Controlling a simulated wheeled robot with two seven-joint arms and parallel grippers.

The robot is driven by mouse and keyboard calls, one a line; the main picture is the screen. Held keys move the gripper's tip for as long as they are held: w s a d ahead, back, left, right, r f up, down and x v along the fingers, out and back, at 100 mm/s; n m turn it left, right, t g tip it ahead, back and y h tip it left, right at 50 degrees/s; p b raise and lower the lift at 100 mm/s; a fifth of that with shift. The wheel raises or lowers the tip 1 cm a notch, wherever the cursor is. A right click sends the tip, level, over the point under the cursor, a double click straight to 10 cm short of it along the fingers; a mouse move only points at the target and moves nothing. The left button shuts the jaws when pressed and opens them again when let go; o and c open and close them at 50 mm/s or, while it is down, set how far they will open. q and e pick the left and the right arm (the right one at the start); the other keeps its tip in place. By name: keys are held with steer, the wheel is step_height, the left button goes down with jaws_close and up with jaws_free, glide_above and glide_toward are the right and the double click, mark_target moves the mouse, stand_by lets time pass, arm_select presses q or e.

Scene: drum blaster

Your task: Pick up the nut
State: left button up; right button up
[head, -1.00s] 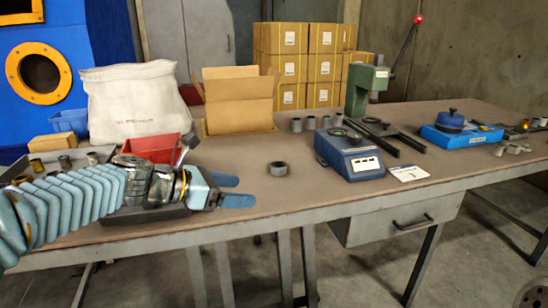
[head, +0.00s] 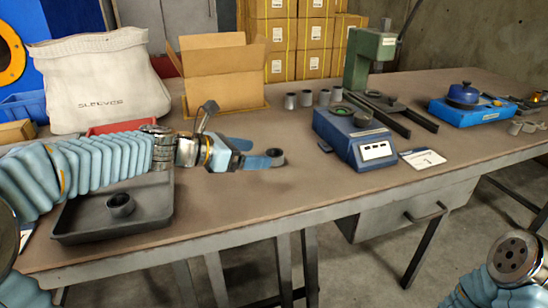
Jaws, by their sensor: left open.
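A short grey ring-shaped nut (head: 277,156) stands on the brown bench top, left of the blue scale. My left gripper (head: 260,152) is open, with two blue fingers pointing right. Its nearer fingertip reaches the nut's left side and overlaps it in the picture. I cannot tell whether they touch or whether the nut is between the fingers. My right gripper is not visible; only part of that arm shows at bottom right.
The blue scale (head: 352,140) bears a dark ring. Several grey cylinders (head: 307,98) stand behind it, near a green press (head: 366,58). A cardboard box (head: 222,78) and white sack (head: 100,85) stand at the back. The bench in front of the nut is clear.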

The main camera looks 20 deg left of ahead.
mark_target(280, 154)
arm_select(q)
steer(key=x, duration=0.5)
steer(key=shift+w+f, duration=0.2)
steer(key=shift+w, duration=0.2)
steer(key=c, duration=1.3)
steer(key=shift+r, duration=0.15)
